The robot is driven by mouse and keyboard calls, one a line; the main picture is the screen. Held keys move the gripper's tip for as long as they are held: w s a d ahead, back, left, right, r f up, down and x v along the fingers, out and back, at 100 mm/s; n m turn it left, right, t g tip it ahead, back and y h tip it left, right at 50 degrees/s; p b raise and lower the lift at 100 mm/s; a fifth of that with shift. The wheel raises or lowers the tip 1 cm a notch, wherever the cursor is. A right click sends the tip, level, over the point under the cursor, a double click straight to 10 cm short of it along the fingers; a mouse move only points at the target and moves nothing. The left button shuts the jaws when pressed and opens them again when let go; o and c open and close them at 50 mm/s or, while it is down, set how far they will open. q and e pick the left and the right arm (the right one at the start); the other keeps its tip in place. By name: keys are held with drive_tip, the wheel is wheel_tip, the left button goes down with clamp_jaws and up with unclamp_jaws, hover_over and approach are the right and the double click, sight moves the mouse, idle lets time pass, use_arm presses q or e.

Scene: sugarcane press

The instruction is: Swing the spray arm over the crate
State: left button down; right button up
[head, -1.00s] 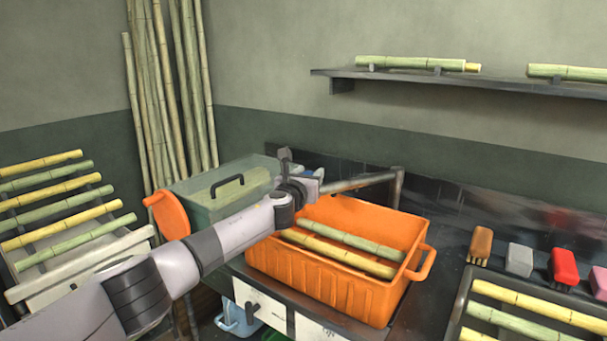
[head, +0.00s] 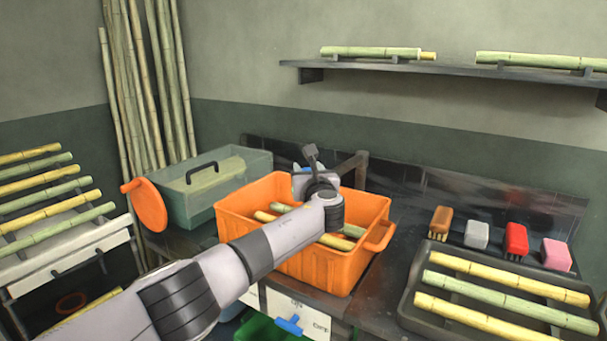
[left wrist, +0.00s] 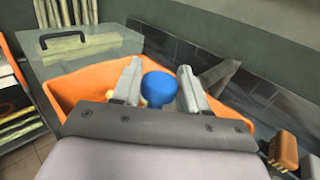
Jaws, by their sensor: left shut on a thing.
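The orange crate (head: 335,268) stands on the dark bench with green and yellow cane pieces (head: 336,242) in it. The spray arm (head: 348,166) is a dark bar on a short post behind the crate; it also shows in the left wrist view (left wrist: 219,74). My left gripper (head: 314,180) is over the back part of the crate and hides much of the spray arm's free end. In the left wrist view, its two fingers stand either side of a round blue knob (left wrist: 159,88), shut on it. The crate (left wrist: 85,85) lies below them. My right gripper is not in view.
A green lidded box (head: 225,185) and an orange disc (head: 146,204) stand left of the crate. Several brushes (head: 476,234) and a dark cane tray (head: 408,290) are on the right. A wall shelf (head: 450,78) hangs above.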

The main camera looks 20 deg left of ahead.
use_arm(q)
drive_tip(key=shift+s+d+r+n+g+y, duration=0.1)
drive_tip(key=shift+d+r+n+g+y, duration=0.1)
drive_tip(key=shift+d, duration=0.2)
drive_tip(key=shift+s+d+r+n+g+y, duration=0.1)
drive_tip(key=shift+d+y, duration=0.1)
drive_tip(key=shift+d, duration=0.2)
drive_tip(key=c, duration=0.7)
unclamp_jaws()
drive_tip(key=shift+f, duration=0.15)
drive_tip(key=shift+s, duration=0.1)
drive_tip(key=shift+p+v, duration=0.7)
drive_tip(key=shift+v, duration=2.85)
